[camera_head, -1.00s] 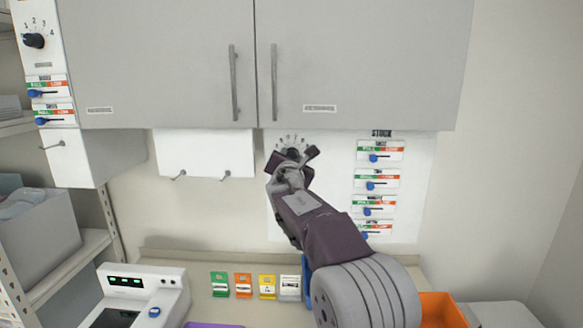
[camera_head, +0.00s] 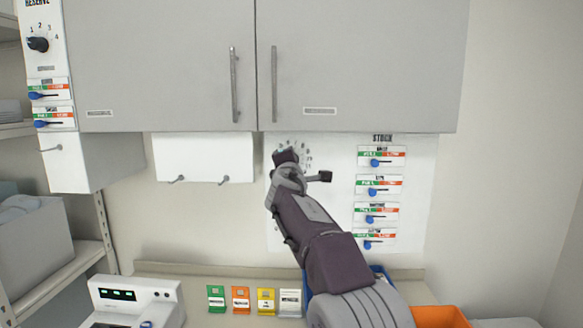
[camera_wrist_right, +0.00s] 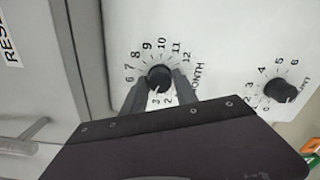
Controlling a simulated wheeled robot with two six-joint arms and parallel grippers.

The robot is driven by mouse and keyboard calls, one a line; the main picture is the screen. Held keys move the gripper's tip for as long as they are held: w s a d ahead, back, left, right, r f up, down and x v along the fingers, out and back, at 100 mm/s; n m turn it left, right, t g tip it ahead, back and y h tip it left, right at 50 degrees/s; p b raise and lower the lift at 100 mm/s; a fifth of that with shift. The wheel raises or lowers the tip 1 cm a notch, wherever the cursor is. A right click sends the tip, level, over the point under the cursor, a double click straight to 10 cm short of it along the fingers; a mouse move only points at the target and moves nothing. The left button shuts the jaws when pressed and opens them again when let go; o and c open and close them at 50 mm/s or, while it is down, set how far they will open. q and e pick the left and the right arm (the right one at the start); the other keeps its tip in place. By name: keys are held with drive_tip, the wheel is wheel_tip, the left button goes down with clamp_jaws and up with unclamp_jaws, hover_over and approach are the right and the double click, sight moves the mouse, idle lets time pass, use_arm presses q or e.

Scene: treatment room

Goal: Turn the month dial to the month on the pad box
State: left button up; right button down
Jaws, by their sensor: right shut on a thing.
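The month dial (camera_wrist_right: 159,78) is a round black knob on a white panel, ringed by numbers and marked MONTH. In the right wrist view my right gripper (camera_wrist_right: 160,88) has one finger on each side of the knob and is shut on it. A light mark on the knob seems to point toward the 3. In the head view my right gripper (camera_head: 287,158) reaches up to the panel and hides the dial. Small green, orange, yellow and white packs stand on the counter; I cannot tell which is the pad box (camera_head: 290,302), perhaps the white one, and its print is unreadable. My left gripper is out of view.
A second black dial (camera_wrist_right: 280,89) sits beside the month dial. Blue sliders (camera_head: 371,192) line the STOCK panel on the right. Grey cabinet doors (camera_head: 160,65) are above. A white device (camera_head: 135,300) and an orange bin (camera_head: 440,317) are on the counter.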

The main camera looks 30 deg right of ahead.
drive_tip(key=shift+m, duration=0.4)
drive_tip(key=c, duration=1)
unclamp_jaws()
drive_tip(key=shift+o, duration=0.2)
drive_tip(key=b+v, duration=0.4)
drive_tip(key=v, duration=0.5)
